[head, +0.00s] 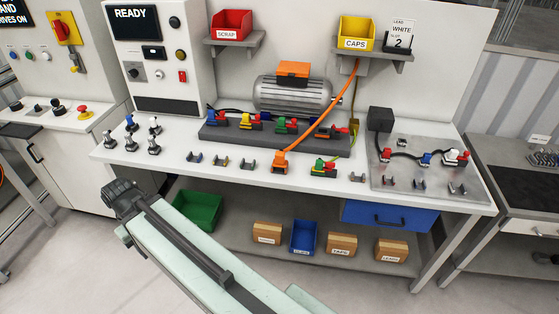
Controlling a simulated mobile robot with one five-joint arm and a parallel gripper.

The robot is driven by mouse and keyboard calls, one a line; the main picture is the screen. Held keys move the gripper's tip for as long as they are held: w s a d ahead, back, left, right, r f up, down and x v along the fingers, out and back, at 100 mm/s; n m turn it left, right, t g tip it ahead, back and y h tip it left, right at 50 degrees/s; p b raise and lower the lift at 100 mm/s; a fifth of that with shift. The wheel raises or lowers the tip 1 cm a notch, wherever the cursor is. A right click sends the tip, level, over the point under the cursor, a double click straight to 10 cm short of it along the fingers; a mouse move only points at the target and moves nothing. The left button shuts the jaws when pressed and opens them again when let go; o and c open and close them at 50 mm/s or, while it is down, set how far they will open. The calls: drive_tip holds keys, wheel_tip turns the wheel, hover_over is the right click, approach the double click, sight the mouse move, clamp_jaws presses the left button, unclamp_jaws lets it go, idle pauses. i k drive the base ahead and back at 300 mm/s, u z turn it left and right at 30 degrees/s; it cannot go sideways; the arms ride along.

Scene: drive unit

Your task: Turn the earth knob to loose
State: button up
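No label reading earth can be made out. A green clamp with a red part (323,168) sits on the bench top, at the lower end of a yellow-green lead (352,142). Another green piece with a red part (286,126) stands in the row on the dark terminal block (225,135), in front of the motor. Whether either knob is tight or loose is too small to tell. My arm reaches up from the bottom edge, its dark end (120,198) left of the bench's front edge, well apart from both green pieces. No fingers can be made out.
The motor (292,94) stands behind the block. An orange lead (340,106) drops to an orange clamp (280,163) beside the green bench clamp. Small empty holders (220,162) line the bench front. A metal plate (420,190) with clamps lies right. A READY panel (152,55) stands left.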

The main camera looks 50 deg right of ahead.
sight(330, 166)
drive_tip(key=u, duration=0.3)
drive_tip(key=i, duration=0.85)
drive_tip(key=z, duration=1.15)
